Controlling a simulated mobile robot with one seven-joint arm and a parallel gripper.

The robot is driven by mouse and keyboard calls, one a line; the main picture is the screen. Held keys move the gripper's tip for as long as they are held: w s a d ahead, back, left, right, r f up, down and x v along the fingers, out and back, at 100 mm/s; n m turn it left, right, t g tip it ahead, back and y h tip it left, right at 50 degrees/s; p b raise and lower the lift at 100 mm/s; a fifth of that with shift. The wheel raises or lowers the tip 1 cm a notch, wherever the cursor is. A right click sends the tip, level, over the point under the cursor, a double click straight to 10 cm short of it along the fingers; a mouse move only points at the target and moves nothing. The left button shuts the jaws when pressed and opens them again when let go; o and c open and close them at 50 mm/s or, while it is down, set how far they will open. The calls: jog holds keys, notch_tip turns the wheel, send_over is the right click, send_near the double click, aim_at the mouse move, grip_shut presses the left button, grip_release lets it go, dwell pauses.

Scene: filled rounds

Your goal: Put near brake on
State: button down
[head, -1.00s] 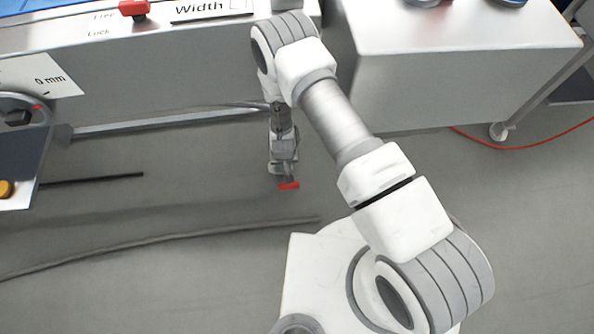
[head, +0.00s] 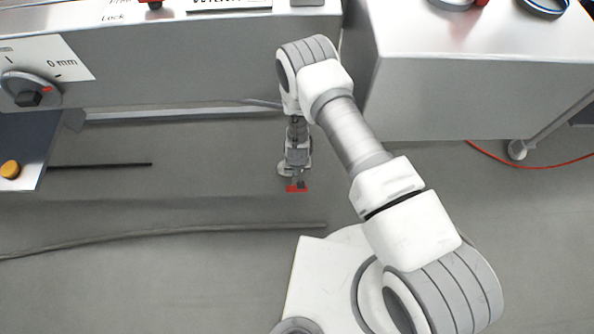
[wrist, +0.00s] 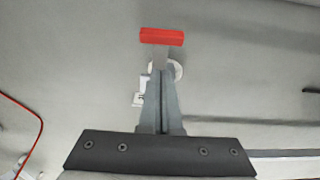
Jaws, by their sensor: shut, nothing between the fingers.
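The near brake appears as a small red tab (head: 297,188) on a grey stem, low near the floor in the head view. In the wrist view the red tab (wrist: 162,36) lies just beyond my fingertips, with a white caster wheel (wrist: 178,70) partly hidden behind them. My gripper (wrist: 160,72) is shut and empty, its fingers together and pointing along the stem. In the head view my gripper (head: 298,166) hangs over the caster and hides most of it. I cannot tell whether the fingers touch the brake or how far the tab is tilted.
A metal machine (head: 180,75) with a dial (head: 30,92) stands at the back left. A metal cabinet (head: 450,95) on casters stands at the right, with a red cable (head: 490,155) on the floor. A grey hose (head: 180,232) crosses the floor at the left.

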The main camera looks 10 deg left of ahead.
jog(key=b, duration=0.2)
send_near(297, 178)
jog(key=s+f, duration=0.2)
jog(key=f, duration=0.1)
jog(key=shift+s+d, duration=0.2)
jog(key=shift+d, duration=0.1)
jog(key=shift+s+f+b, duration=0.3)
jog(key=shift+f+b, duration=0.15)
jog(key=shift+f, duration=0.2)
